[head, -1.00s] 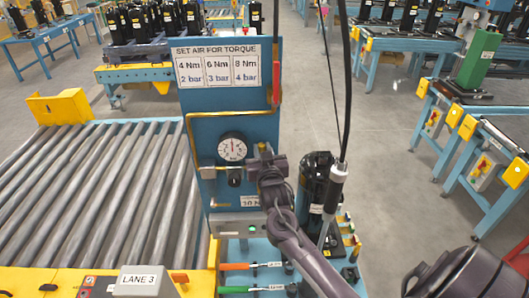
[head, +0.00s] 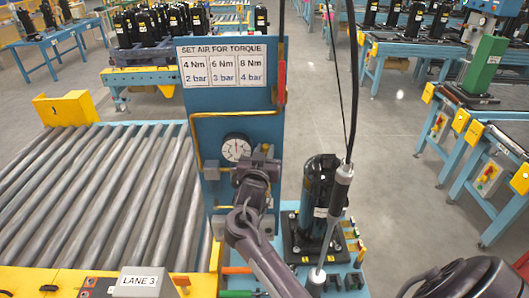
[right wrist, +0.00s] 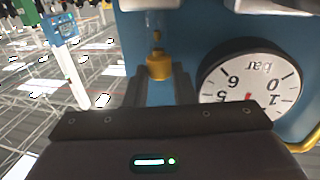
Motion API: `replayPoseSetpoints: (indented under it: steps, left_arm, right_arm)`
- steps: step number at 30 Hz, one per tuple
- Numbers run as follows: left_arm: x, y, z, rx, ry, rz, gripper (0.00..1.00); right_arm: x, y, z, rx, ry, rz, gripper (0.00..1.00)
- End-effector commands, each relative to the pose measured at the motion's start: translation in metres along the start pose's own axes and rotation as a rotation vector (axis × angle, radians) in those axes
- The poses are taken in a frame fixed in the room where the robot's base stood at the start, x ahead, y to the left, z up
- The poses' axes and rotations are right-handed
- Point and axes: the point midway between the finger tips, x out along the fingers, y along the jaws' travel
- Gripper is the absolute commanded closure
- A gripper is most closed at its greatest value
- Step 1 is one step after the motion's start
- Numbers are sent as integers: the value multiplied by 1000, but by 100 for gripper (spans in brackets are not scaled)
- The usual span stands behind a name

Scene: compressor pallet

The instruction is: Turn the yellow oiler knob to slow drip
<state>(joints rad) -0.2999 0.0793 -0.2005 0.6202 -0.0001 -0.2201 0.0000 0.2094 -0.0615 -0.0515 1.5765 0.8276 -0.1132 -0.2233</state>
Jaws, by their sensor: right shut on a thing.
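The yellow oiler knob (right wrist: 159,66) shows in the right wrist view between the two fingers of my right gripper (right wrist: 160,84). The gripper is shut on it. A clear part with a small yellow piece inside adjoins the knob at the top of that view. In the head view my right gripper (head: 264,158) is at the right side of the blue panel (head: 232,112), just right of the pressure gauge (head: 236,148). The knob is hidden behind the gripper there. My left gripper is not in view.
The gauge dial (right wrist: 252,88) is close beside the right finger in the wrist view, upside down. A black compressor (head: 320,187) stands right of my arm, with a hanging screwdriver (head: 338,195) in front of it. A roller conveyor (head: 95,195) lies left.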

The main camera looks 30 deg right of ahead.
Motion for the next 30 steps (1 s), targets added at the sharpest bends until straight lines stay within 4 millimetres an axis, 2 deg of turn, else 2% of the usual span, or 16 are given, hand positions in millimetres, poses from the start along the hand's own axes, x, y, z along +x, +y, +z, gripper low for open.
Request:
replayPoseSetpoints:
  steps: [2,3,5,13,16,24,30]
  left_arm:
    - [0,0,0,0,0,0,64]
    - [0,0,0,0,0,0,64]
    - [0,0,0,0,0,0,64]
    - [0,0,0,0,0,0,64]
    - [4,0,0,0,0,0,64]
    - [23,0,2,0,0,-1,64]
    - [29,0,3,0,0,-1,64]
  right_arm:
    - [0,0,-1,-1,2,-1,100]
    - [0,0,-1,-1,2,-1,76]
    - [0,0,-1,0,2,-1,68]
    - [0,0,0,1,1,-1,68]
    - [-7,0,1,2,2,-2,68]
    - [-52,0,4,3,0,-3,68]
    - [-74,0,2,1,1,-1,68]
